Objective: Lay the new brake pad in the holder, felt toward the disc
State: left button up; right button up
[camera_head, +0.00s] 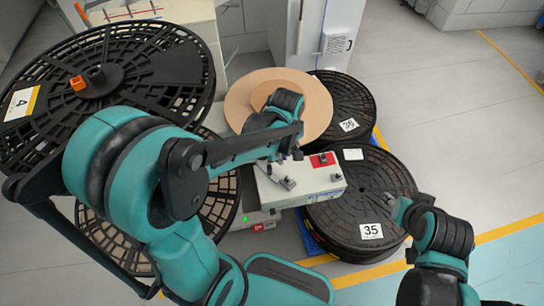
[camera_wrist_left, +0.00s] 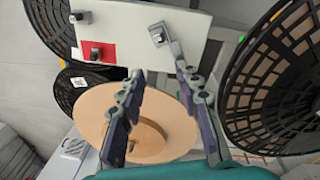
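A white box (camera_head: 300,180) has a red square (camera_head: 322,159) on its top with a small dark block (camera_wrist_left: 82,51) on it. Another small dark block (camera_wrist_left: 80,16) sits on the bare white top. I cannot tell which block is the new brake pad, or see its felt. A grey metal bracket (camera_head: 287,183), perhaps the holder, also shows in the left wrist view (camera_wrist_left: 171,48). A tan disc (camera_head: 238,102) lies behind the box. My left gripper (camera_wrist_left: 165,118) is open and empty, over the disc beside the box. My right gripper (camera_head: 396,207) hangs over a black reel.
Black reels labelled 35 (camera_head: 345,225) and 36 (camera_head: 350,100) lie right of the box. A large slotted reel (camera_head: 150,65) with an orange hub part (camera_head: 85,80) stands at the left, above another slotted reel. Open floor (camera_head: 460,120) lies at the right.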

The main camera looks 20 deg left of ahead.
pick_arm(q)
jog(key=s+a+r+m+t, duration=0.3)
jog(key=s+r+m+t, duration=0.3)
jog(key=s+r+m, duration=0.3)
jog(key=shift+s+a+r+m, duration=0.25)
jog(key=shift+a+r+m, duration=0.15)
jog(key=shift+r+m, duration=0.4)
pick_arm(e)
jog(key=shift+s, duration=0.1)
pick_arm(q)
jog(key=shift+f, duration=0.15)
dwell(0.4)
